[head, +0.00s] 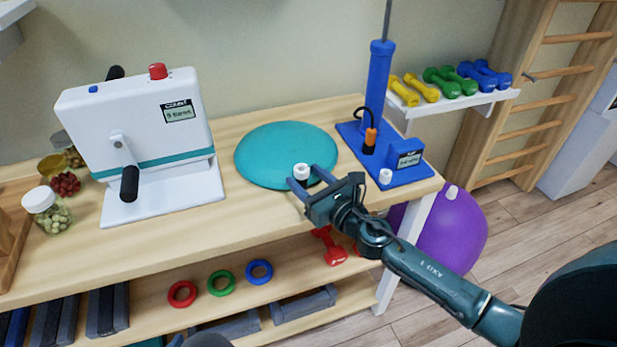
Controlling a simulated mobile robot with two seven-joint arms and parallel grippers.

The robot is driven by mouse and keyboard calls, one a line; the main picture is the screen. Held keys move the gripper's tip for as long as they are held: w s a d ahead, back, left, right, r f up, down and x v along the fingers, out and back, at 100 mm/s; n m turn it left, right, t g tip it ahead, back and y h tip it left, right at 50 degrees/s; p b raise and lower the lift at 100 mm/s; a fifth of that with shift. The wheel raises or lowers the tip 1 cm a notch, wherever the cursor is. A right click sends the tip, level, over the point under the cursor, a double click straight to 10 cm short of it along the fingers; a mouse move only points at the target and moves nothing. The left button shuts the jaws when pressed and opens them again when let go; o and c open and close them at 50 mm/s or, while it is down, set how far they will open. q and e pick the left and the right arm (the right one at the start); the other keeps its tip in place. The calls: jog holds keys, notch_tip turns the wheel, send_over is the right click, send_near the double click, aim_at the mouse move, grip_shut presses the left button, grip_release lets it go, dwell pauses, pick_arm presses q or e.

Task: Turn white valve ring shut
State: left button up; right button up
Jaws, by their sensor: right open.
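A small white valve ring (301,171) sits at the front right edge of the round teal cushion (270,150) on the wooden bench. My right gripper (306,175) is open, with its two blue-grey fingers on either side of the ring. I cannot tell whether the fingers touch it. A second small white cap-like part (385,177) stands on the blue base of the pump (376,85), to the right of the gripper. My left gripper does not show.
A white device with a black crank (130,183) stands left of the cushion. Jars (47,210) are at the far left. A shelf of dumbbells (455,97) is at the back right. Coloured rings (220,283) lie on the lower shelf. A purple ball (452,232) is beside the bench.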

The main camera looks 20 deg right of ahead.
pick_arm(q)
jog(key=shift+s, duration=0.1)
pick_arm(e)
jog(key=c, duration=1)
jog(key=shift+o, duration=0.2)
